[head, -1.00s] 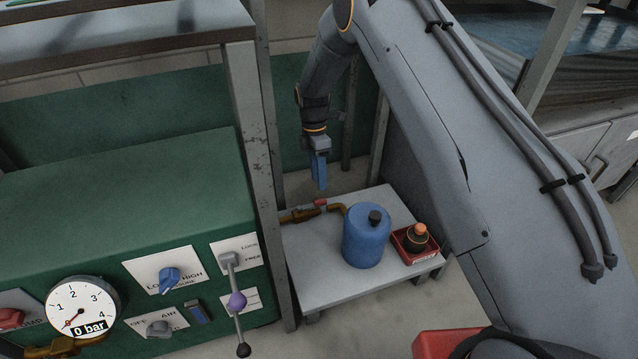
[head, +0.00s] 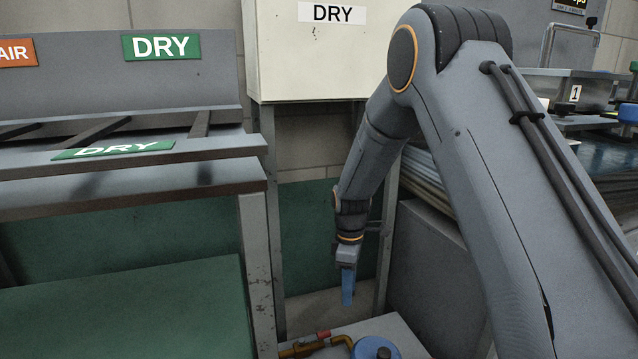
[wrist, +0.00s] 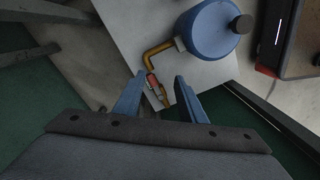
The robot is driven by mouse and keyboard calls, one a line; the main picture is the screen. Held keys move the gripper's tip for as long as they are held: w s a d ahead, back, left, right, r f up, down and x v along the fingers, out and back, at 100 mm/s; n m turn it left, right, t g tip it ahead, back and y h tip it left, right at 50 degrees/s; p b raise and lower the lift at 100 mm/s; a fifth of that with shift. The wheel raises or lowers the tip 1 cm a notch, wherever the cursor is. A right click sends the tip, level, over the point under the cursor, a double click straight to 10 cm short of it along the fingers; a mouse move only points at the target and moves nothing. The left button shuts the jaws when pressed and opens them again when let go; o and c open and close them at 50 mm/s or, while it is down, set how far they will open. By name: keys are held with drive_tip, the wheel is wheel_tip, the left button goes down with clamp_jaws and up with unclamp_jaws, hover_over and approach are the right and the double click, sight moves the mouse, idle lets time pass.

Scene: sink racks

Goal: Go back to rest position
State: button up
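My gripper (head: 347,287) hangs fingers down from my arm in the head view, above the far side of a low grey table (head: 405,337). In the wrist view my gripper (wrist: 157,98) has its two blue fingers spread apart, with nothing held between them. Beyond the fingertips lies a brass pipe with a red-handled valve (wrist: 153,84), joined to a blue canister (wrist: 207,30) with a black cap. The canister (head: 372,349) is cut off by the bottom edge of the head view.
A rusty metal post (head: 258,270) and a green cabinet (head: 130,305) stand left of the gripper. A rack with DRY signs (head: 160,46) is at upper left. A cream DRY box (head: 318,50) hangs behind. A counter with metal containers (head: 565,90) is at right.

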drive_tip(key=s+d+r+m+t, duration=0.1)
drive_tip(key=s+d+r+m, duration=0.35)
drive_tip(key=s, duration=0.25)
drive_tip(key=s+d+r+m+t, duration=0.1)
drive_tip(key=s+d+r+m, duration=0.2)
drive_tip(key=s+m, duration=0.35)
drive_tip(key=s+d+r+m+t, duration=0.1)
drive_tip(key=s+d+r+m, duration=0.25)
drive_tip(key=s, duration=0.55)
drive_tip(key=s+a+r+n+g+y, duration=0.1)
drive_tip(key=s+a+r+n, duration=0.25)
drive_tip(key=s+a, duration=0.55)
drive_tip(key=s+a+r+n+g+y, duration=0.1)
drive_tip(key=s+a+r+n, duration=0.1)
drive_tip(key=s+a+r, duration=0.65)
drive_tip(key=d+r+m+h+p, duration=0.1)
drive_tip(key=d+r+m+p, duration=0.2)
drive_tip(key=d+r+p, duration=0.6)
drive_tip(key=w+d+r+m+p, duration=0.1)
drive_tip(key=d+r+p, duration=0.8)
drive_tip(key=p, duration=1.8)
wheel_tip(320, 180, up, 5)
drive_tip(key=shift+w+r+m+h, duration=0.15)
drive_tip(key=shift+w+m+h, duration=0.2)
drive_tip(key=shift+m, duration=0.65)
drive_tip(key=shift+a, duration=0.1)
